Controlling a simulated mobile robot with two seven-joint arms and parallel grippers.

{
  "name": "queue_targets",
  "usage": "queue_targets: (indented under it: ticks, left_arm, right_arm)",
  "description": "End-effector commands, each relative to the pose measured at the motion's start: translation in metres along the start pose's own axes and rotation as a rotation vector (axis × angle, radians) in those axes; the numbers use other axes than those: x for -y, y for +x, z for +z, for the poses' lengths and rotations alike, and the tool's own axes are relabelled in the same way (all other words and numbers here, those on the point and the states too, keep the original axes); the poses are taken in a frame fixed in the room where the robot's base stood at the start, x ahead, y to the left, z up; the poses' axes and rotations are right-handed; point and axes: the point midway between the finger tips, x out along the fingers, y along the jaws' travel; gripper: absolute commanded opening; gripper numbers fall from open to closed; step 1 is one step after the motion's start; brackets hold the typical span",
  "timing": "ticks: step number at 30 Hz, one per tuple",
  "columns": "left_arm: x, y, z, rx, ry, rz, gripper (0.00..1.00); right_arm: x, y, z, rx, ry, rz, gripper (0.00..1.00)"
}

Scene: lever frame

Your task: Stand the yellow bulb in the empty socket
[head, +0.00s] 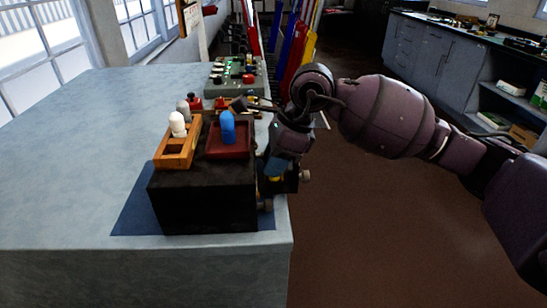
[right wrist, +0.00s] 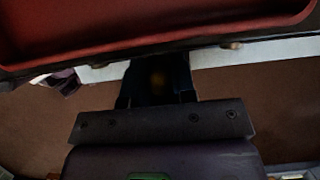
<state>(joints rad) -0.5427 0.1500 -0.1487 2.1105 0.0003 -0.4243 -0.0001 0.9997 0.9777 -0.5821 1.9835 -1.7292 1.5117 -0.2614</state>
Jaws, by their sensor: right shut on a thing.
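My right gripper (head: 275,185) is low beside the right side of the black box, at the table's edge. My left gripper is not in view.
The black box (head: 203,205) stands on a blue mat (head: 130,215). A red tray (head: 240,150) on it holds a blue bulb (head: 228,127). A green panel (head: 232,84) with knobs stands behind. The table's left side (head: 70,150) is clear.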

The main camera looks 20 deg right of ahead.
Motion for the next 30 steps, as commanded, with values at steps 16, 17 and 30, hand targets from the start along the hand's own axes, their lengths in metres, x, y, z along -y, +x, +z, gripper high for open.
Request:
queue_targets:
  ticks: [16,17,30]
  left_arm:
    - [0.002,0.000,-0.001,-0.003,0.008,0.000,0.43]
    - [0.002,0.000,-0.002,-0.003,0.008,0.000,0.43]
    - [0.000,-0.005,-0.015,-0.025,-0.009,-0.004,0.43]
  right_arm:
    - [0.000,0.000,0.000,0.000,0.000,0.000,0.50]
    - [0.000,-0.001,0.000,0.000,0.000,-0.001,0.50]
    - [0.000,-0.065,0.005,0.001,-0.001,-0.007,0.50]
